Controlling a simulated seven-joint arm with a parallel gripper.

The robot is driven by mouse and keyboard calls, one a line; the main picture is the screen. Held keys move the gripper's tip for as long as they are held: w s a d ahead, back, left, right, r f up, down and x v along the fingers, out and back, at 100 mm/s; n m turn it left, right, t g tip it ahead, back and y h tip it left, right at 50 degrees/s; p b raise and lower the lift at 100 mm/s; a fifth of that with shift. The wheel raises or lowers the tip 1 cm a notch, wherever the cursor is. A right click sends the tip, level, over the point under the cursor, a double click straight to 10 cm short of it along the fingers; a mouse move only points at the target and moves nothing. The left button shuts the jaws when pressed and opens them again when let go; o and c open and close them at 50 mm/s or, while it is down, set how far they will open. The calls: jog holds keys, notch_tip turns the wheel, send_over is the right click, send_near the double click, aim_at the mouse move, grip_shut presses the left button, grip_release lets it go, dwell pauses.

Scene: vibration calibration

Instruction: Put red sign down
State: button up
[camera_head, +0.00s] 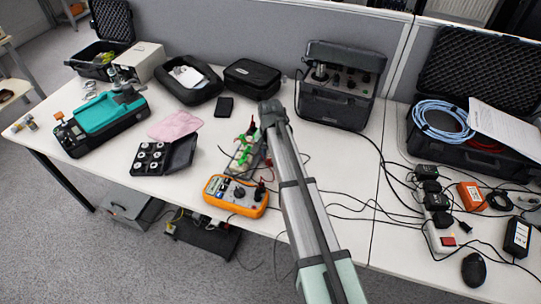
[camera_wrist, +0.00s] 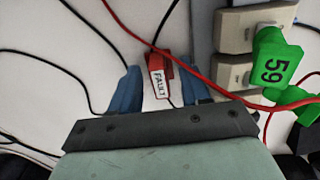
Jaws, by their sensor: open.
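The red sign (camera_wrist: 160,62), with a white label reading FAULT, is at the centre of the wrist view, against the white table. My gripper (camera_wrist: 159,74) is open, with one blue finger on each side of the sign. White shows between the sign and the left finger; the right finger is close to it, and I cannot tell whether they touch. The sign's lower end is near the gripper's dark front plate. In the head view my arm covers the middle of the table, and I cannot make out the gripper or the sign for certain.
A red cable (camera_wrist: 212,82) crosses the wrist view, passing close by the sign. In the head view, an orange multimeter (camera_head: 235,196) and a black case of knobs (camera_head: 165,158) are left of my arm.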

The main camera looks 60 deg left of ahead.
notch_tip(320, 180, up, 12)
jog(key=shift+r, duration=0.15)
dwell(0.6)
dwell(0.5)
